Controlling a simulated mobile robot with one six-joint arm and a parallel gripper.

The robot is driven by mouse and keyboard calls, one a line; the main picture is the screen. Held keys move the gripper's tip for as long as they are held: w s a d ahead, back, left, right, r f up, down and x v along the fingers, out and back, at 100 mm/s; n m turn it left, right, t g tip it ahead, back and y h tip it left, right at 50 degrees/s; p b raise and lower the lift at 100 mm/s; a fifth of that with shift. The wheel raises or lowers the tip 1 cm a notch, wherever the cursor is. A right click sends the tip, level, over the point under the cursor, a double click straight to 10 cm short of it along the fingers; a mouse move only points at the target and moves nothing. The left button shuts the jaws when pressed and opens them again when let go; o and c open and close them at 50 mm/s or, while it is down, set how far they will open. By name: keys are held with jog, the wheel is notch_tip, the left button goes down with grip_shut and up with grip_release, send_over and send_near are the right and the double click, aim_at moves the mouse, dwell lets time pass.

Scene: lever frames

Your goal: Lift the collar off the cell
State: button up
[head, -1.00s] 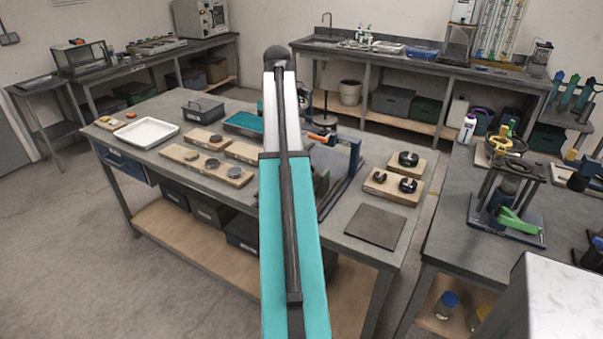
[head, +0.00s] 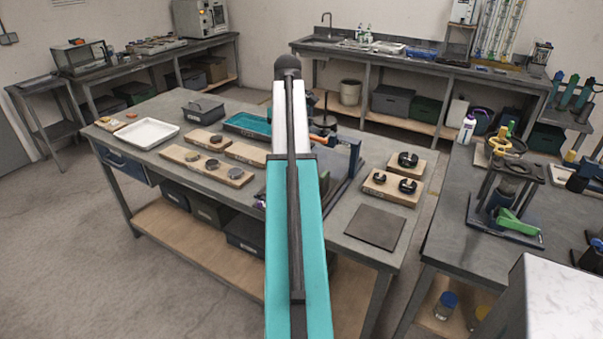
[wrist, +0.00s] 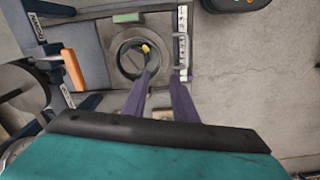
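In the wrist view a dark round ring, which looks like the collar (wrist: 117,62), sits around a paler round centre on a grey plate (wrist: 98,32). I cannot clearly tell the cell from the collar. A small yellow piece (wrist: 146,48) shows at the ring's upper right. My gripper (wrist: 163,77) has two purple fingers with a gap between them. In the picture the left fingertip overlaps the ring's lower right edge, and the right fingertip lies right of the ring. Contact cannot be told. In the head view my arm hides the gripper and most of the fixture.
A scale strip (wrist: 183,42) stands right of the ring, and an orange block (wrist: 72,70) lies left. In the head view a blue-framed fixture (head: 352,158) is partly behind my arm. Wooden boards with round parts (head: 394,187) and a dark mat (head: 375,227) lie to its right.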

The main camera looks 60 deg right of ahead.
jog(key=shift+f+p, duration=0.4)
jog(key=shift+f, duration=2.1)
jog(key=shift+w+a+f+p, duration=0.1)
jog(key=shift+w+f+p, duration=0.1)
jog(key=shift+f+p, duration=1)
jog(key=shift+f, duration=1.4)
grip_shut()
